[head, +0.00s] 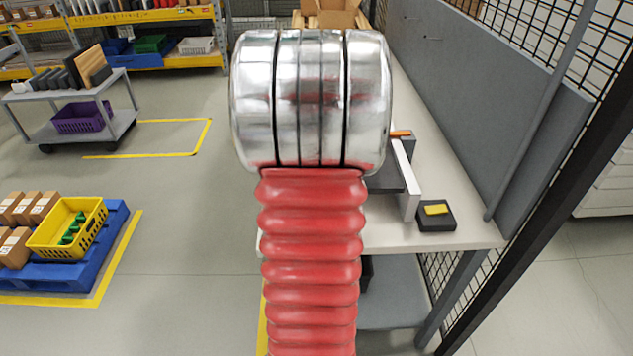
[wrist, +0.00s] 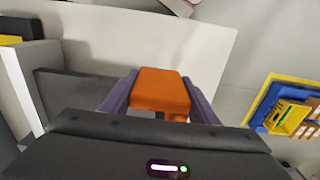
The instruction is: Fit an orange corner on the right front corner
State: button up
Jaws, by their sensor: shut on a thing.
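My gripper (wrist: 160,100) shows in the wrist view, its two purple fingers shut on an orange corner (wrist: 160,90), one finger on each side. The corner is held over the pale table top, to the right of a dark grey board (wrist: 85,95) and a standing white piece (wrist: 20,84). In the head view my own arm hides the gripper and most of the work. A white piece (head: 407,185) and a bit of orange (head: 400,133) show beside it; I cannot tell what the orange is.
The table (head: 465,232) has a black tray (head: 436,222) with a yellow block (head: 436,209) near its front right. A grey partition (head: 470,100) runs along the right. A yellow crate (head: 66,240) on a blue pallet (head: 105,255) stands left on the floor.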

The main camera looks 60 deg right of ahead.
jog(key=shift+f, duration=3.35)
jog(key=shift+d+f, duration=0.1)
jog(key=shift+s+d, duration=0.25)
jog(key=shift+d, duration=0.45)
jog(key=o, duration=1.1)
notch_tip(320, 180, up, 14)
